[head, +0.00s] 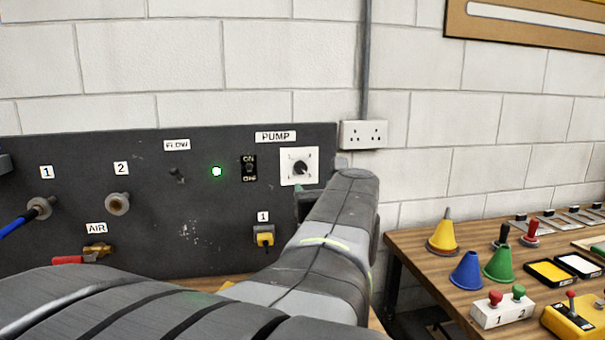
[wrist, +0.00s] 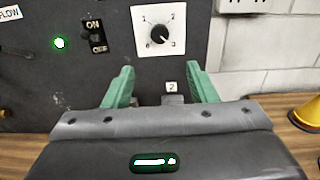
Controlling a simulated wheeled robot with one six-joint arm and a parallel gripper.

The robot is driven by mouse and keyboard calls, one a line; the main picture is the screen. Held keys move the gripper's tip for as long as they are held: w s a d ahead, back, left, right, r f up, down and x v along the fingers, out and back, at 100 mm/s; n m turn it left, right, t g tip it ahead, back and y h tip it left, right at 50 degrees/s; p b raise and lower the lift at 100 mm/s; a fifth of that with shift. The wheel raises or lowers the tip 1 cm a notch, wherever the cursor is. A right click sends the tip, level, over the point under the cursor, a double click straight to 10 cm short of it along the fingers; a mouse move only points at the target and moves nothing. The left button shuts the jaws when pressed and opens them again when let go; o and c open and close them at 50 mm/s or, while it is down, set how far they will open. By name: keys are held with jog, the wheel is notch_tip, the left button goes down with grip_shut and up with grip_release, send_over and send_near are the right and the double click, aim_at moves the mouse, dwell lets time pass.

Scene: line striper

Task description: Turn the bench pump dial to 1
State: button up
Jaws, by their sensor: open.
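The pump dial (head: 300,166) is a small black knob on a white square plate, under the PUMP label on the dark panel. In the wrist view the dial (wrist: 159,35) is above and beyond the fingertips, with figures around it, 1 at upper left and 2 at upper right. I cannot tell surely where its pointer stands. My gripper (wrist: 160,70) is open, its two green fingers apart and empty, below the dial and not touching it. In the head view my arm hides most of the gripper.
Left of the dial are an ON/OFF switch (head: 249,168) and a lit green lamp (head: 217,171). A yellow connector (head: 264,236) sits under label 1. A label 2 (wrist: 171,87) shows between my fingers. A wooden table (head: 420,262) with cones and a button box stands right.

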aim_at(302, 169)
jog(key=w+a, duration=0.1)
jog(key=w, duration=0.8)
jog(key=w+a, duration=0.1)
jog(key=w, duration=0.3)
jog(key=shift+w+a+r, duration=0.1)
jog(key=shift+w+a, duration=0.2)
jog(key=shift+a, duration=0.05)
jog(key=c, duration=1)
